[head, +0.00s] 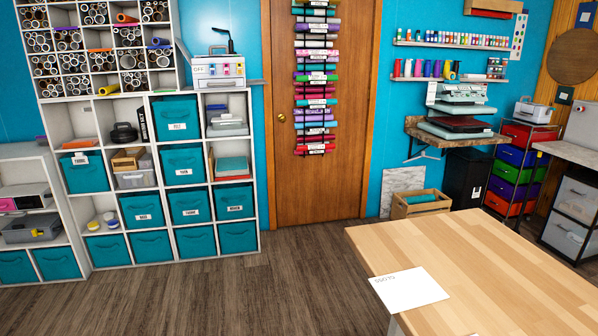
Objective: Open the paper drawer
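Neither of my grippers is in the head view. I cannot tell which drawer is the paper drawer, as the labels are too small to read surely. A white cube shelf (103,107) on the left holds several teal fabric bins (184,163) with white labels, pushed into their cubes.
A light wood table (470,255) fills the lower right, with a white paper sheet (408,289) on it. A wooden crate (420,204) stands on the floor by the wall. A brown door (285,120) with vinyl rolls is at the back. The wood floor (250,290) is clear at centre left.

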